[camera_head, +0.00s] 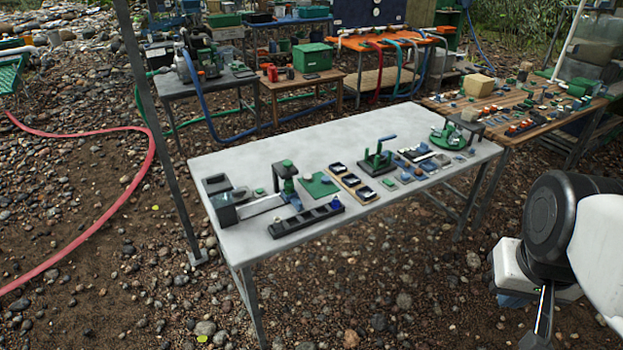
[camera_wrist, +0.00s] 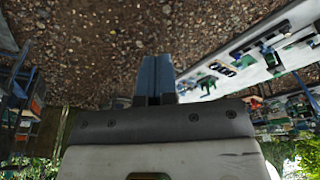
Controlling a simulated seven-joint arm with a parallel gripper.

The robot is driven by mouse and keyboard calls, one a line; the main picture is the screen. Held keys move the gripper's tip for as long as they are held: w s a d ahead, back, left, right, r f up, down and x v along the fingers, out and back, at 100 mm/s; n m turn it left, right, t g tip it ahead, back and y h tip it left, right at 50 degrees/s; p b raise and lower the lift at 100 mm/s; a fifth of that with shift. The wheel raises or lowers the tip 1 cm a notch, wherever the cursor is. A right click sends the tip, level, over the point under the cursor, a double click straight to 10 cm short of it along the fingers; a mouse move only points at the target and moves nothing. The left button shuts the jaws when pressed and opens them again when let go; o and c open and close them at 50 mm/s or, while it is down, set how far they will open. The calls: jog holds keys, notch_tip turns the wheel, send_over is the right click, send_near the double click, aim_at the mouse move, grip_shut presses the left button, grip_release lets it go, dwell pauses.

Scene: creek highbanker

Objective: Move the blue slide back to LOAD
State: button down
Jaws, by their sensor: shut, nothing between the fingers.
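A pale metal table (camera_head: 240,160) carries several small fixtures. Several parts on it look blue: a piece beside a green press (camera_head: 293,200) at the left, a lever on a green clamp (camera_head: 386,141), and a dark blue block (camera_head: 408,176) farther right. I cannot tell which is the blue slide, and no LOAD marking is readable. My gripper (camera_wrist: 156,75) shows in the wrist view with its bluish fingers together and empty. It is apart from the table, which lies to its right there. I cannot make out my fingertips in the head view.
A black tray (camera_head: 302,220) lies near the table's front edge. A wooden table (camera_head: 440,103) with many small parts stands behind at right. A steel post (camera_head: 160,130) rises at left. A red hose (camera_head: 85,133) lies on gravel. The table's back left surface is bare.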

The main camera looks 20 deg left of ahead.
dwell(0.3)
